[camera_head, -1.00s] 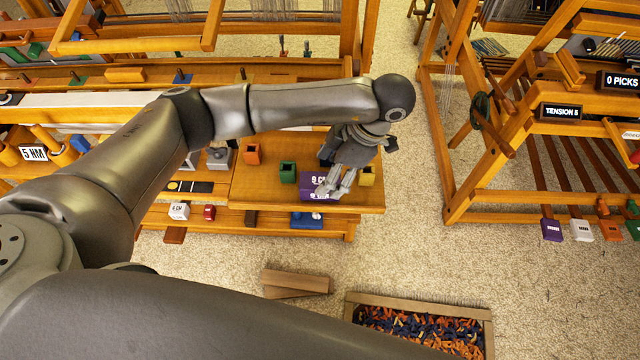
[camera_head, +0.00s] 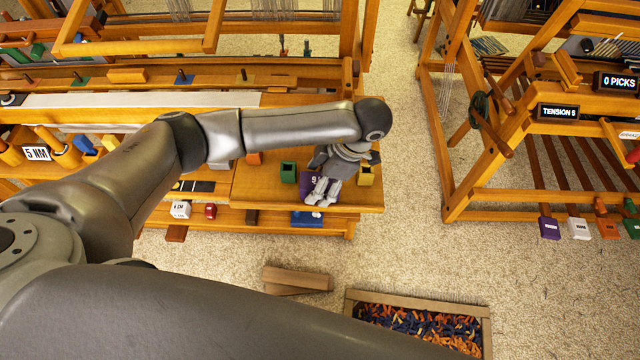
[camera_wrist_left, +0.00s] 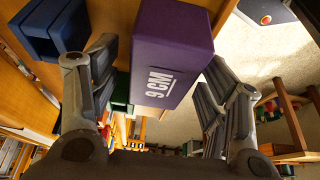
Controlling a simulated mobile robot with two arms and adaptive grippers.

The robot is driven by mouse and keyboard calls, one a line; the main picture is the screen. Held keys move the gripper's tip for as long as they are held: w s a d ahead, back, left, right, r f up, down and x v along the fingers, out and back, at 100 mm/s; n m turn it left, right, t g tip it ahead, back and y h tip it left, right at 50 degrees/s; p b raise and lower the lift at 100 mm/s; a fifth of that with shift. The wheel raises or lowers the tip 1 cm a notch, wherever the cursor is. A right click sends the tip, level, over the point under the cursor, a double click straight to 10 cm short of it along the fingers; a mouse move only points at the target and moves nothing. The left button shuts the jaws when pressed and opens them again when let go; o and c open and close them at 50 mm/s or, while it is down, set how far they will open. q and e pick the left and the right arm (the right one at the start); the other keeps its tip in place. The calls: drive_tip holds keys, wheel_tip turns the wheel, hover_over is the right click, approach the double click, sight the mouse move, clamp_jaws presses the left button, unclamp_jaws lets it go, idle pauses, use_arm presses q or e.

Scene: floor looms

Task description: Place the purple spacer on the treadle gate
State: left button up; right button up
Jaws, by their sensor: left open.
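The purple spacer, a block marked 9 CM (camera_head: 305,181), stands on the wooden bench top and is partly hidden by my left gripper (camera_head: 321,194). In the left wrist view the purple spacer (camera_wrist_left: 175,45) is large and lies between the open fingers of my left gripper (camera_wrist_left: 158,72). A small gap shows beside the right finger; I cannot tell whether the left finger touches it. Treadles with coloured end blocks, one of them purple (camera_head: 549,228), lie under the right loom. I cannot tell which part is the treadle gate. My right gripper is not in view.
A blue block (camera_head: 307,218) sits on the lower shelf. A crate (camera_head: 487,325) of coloured scraps and wooden boards (camera_head: 297,278) lie on the carpet.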

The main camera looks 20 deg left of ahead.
use_arm(q)
drive_tip(key=shift+f+b, duration=0.25)
drive_tip(key=shift+b, duration=0.05)
idle(0.4)
drive_tip(key=c, duration=1.2)
drive_tip(key=shift+r, duration=0.15)
drive_tip(key=shift+c, duration=0.2)
